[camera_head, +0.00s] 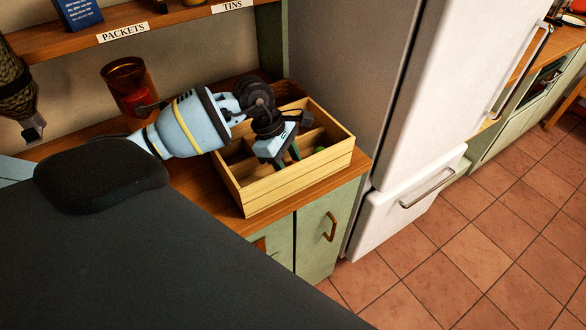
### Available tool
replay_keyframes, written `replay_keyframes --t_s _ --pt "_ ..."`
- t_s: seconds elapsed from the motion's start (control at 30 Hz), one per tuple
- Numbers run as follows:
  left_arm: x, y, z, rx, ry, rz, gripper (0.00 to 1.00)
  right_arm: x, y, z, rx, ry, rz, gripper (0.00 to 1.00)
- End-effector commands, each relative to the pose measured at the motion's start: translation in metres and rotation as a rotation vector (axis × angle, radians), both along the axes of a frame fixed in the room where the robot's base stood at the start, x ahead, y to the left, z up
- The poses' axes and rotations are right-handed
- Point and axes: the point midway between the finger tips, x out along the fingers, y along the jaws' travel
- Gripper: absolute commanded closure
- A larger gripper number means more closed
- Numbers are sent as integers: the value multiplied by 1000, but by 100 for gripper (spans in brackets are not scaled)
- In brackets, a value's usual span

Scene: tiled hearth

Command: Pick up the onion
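My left gripper (287,159) points down into a wooden crate (298,184) on the counter. Its fingertips are partly hidden by the gripper body and the crate, so I cannot tell whether they are open or shut, or whether they touch anything. No onion can be made out; much of the crate's inside is hidden by my arm and the crate walls. A small green thing (319,150) shows in the crate, right of the gripper, too small to name. My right gripper is not in view.
The crate has inner dividers. A reddish-brown glass jar (129,87) stands behind my arm. A shelf (170,17) labelled PACKETS and TINS runs above, holding a blue packet (78,12). A white fridge (440,90) stands right of the counter. The tiled floor (470,250) is clear.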

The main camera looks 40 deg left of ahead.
Motion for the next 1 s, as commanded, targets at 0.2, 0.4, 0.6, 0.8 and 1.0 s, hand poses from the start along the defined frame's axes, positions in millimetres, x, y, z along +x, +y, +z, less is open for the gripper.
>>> replay_keyframes --t_s 0.2,0.4,0.6,0.8,1.0 --pt "0 0 1 0 -1 0 80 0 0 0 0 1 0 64" --pt "0 0 2 0 -2 0 80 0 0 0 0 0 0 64" --pt "1 0 21 0 -6 -1 80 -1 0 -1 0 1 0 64" --pt "1 0 59 1 -6 -1 80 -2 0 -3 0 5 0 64" --pt "1 0 89 0 -4 -1 80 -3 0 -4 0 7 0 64"
